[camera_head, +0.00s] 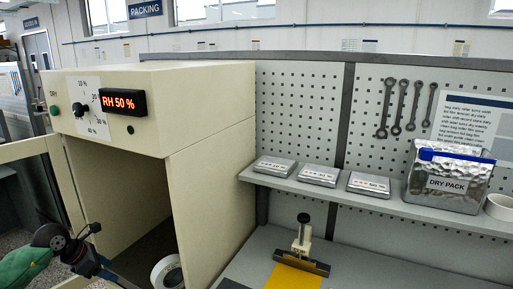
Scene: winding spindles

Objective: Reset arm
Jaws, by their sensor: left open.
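My left gripper (84,243) is at the lower left, in front of the open beige cabinet (212,165). It is dark with a blue part, and its jaws are open. I see nothing held between them. My right gripper is not in view. The cabinet's front has a dial and a red display (125,103) reading "RH 50 %". A white roll (158,272) shows low in the cabinet's opening, partly cut off by the frame.
The cabinet door (25,149) stands open at the left, close to my left arm. A shelf (400,208) at the right bears flat labelled boxes and a silver "DRY PACK" bag (448,186). A press-like tool (302,250) stands by a yellow sheet (292,278) on the bench.

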